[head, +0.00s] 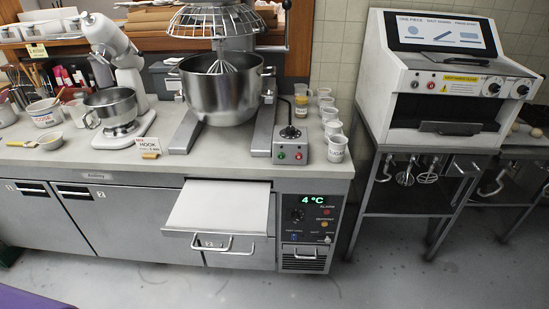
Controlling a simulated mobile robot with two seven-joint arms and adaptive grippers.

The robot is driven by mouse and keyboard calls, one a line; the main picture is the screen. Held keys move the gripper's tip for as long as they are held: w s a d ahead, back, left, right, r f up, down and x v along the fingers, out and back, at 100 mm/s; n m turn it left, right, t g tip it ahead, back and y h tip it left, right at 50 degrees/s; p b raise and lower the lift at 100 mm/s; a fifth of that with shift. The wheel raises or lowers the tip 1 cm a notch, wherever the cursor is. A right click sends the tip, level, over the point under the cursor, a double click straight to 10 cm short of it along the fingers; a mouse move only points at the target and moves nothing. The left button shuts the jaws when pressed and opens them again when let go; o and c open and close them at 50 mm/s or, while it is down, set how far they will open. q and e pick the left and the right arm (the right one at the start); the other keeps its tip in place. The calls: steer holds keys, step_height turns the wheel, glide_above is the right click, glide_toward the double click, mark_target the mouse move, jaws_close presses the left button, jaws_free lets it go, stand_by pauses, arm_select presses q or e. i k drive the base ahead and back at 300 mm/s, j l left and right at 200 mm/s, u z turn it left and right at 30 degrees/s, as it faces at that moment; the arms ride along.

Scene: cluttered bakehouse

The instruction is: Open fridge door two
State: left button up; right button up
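The refrigerated counter (110,225) runs along the left and middle, with grey fronts below its worktop. Door two (100,222), the front with a small 2 at its upper left corner, is flush with the counter and looks shut. Its bar handle (73,194) is near that corner. The front numbered 1 (30,220) is to its left and also looks shut. Neither of my grippers shows in this view.
A pale board or drawer (220,206) juts out right of door two, with a bar handle (212,246) below it. A control panel (310,220) reads 4 °C. A planetary mixer (222,85) stands on the worktop. The floor (150,285) in front is clear.

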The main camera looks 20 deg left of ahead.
mark_target(122, 221)
steer(key=u, duration=1.8)
steer(key=i+j, duration=0.4)
steer(key=i, duration=0.25)
steer(key=i+j+z, duration=0.1)
steer(key=i+j, duration=0.25)
steer(key=i, duration=0.3)
steer(key=i+j, duration=0.45)
steer(key=i, duration=0.15)
